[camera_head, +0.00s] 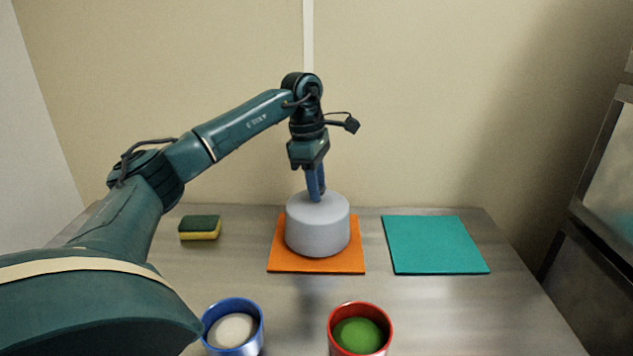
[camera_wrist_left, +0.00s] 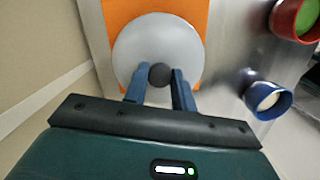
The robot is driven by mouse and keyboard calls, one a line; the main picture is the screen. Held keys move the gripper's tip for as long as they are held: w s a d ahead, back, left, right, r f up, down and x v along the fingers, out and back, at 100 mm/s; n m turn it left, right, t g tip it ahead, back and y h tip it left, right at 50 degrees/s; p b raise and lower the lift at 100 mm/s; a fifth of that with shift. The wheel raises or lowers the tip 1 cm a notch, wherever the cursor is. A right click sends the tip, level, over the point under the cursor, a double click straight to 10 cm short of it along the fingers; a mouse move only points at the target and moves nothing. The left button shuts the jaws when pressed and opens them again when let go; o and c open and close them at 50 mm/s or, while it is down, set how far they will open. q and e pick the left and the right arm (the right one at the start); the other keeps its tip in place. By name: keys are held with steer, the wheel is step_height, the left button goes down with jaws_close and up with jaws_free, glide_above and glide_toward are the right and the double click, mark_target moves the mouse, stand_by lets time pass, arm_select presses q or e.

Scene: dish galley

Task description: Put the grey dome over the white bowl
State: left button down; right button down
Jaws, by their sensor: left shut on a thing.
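The grey dome (camera_head: 318,228) is a plain light-grey cover, upright over the orange mat (camera_head: 287,265). I cannot tell whether it rests on the mat or hangs just above it. My left gripper (camera_head: 317,192) points down from above and is shut on the dome's dark knob. In the left wrist view, its two fingers (camera_wrist_left: 160,78) sit on either side of the round knob (camera_wrist_left: 160,74), with the dome's top (camera_wrist_left: 152,38) beyond. No white bowl shows in either view; the space beneath the dome is hidden. My right gripper is not in view.
A blue cup with pale contents (camera_head: 233,329) and a red cup with green contents (camera_head: 359,333) stand at the front. A yellow-green sponge (camera_head: 200,228) lies left of the orange mat. A bare teal mat (camera_head: 434,244) lies right. The metal table (camera_head: 440,310) is clear at front right.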

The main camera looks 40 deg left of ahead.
arm_select(q)
steer(key=shift+f, duration=0.25)
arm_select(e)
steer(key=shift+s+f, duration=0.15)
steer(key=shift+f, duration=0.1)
arm_select(q)
steer(key=shift+f, duration=0.25)
stand_by(0.3)
steer(key=c, duration=1.1)
jaws_free()
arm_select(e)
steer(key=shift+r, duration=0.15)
arm_select(q)
steer(key=shift+r, duration=0.1)
steer(key=shift+s+a+r+p, duration=0.15)
steer(key=shift+a+r+p, duration=0.15)
steer(key=shift+r, duration=1.85)
steer(key=shift+s+a+r+p, duration=0.15)
steer(key=shift+a+r+p, duration=0.2)
steer(key=shift+r, duration=1.75)
steer(key=shift+s+a+r+p, duration=0.15)
steer(key=shift+a+r+p, duration=0.15)
steer(key=shift+r, duration=1.85)
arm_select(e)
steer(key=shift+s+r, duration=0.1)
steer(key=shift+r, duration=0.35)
